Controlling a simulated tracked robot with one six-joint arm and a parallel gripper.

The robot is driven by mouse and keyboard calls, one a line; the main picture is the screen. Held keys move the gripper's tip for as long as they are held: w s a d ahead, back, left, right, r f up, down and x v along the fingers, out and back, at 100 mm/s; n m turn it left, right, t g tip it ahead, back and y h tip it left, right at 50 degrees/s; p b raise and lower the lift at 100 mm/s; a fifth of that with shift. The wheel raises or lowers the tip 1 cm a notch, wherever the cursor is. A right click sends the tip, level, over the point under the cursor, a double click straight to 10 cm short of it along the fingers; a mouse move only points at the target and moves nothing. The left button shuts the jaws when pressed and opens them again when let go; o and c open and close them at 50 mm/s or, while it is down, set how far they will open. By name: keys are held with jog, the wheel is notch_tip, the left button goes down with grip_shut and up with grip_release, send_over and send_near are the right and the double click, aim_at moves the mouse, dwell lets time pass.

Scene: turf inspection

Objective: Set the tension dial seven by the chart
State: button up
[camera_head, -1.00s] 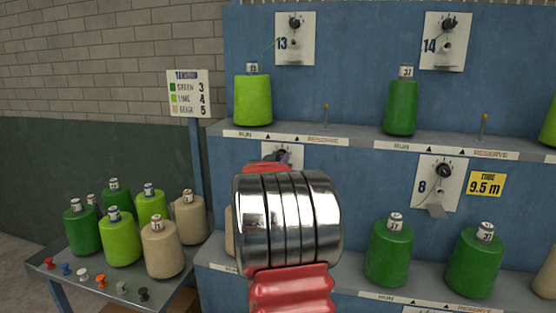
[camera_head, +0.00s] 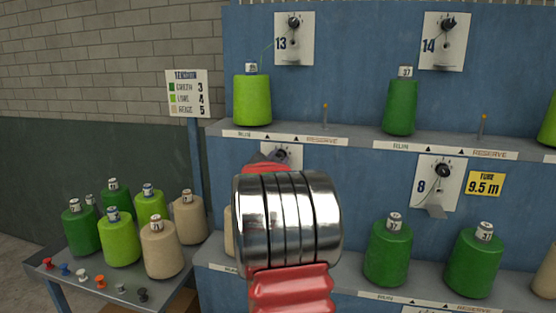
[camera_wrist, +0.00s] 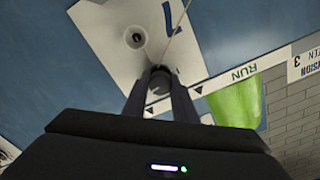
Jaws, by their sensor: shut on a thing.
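The plate of dial seven shows in the wrist view (camera_wrist: 112,35), marked 7. Its dark knob (camera_wrist: 160,72) is between the two fingers of my gripper (camera_wrist: 160,84), which is shut on it. The pointer and scale are hidden by the fingers. In the head view, my own arm covers most of that plate (camera_head: 298,158), and the dark gripper end (camera_head: 270,157) shows at its left. The tension chart (camera_head: 188,93) reads green 3, lime 4, beige 5. A beige cone (camera_head: 229,232) below dial seven is mostly hidden behind my arm.
Dials 13 (camera_head: 294,22), 14 (camera_head: 448,24) and 8 (camera_head: 443,171) surround the spot. A lime cone (camera_head: 252,100) stands on the upper shelf (camera_head: 350,137). Green cones stand lower right. A side table (camera_head: 75,266) holds several cones and coloured pegs.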

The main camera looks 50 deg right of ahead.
jog(key=shift+s+d, duration=0.2)
jog(key=o, duration=1)
jog(key=shift+w+a, duration=0.1)
jog(key=shift+o, duration=0.2)
jog(key=shift+a, duration=0.1)
jog(key=v, duration=1.3)
jog(key=shift+a, duration=0.25)
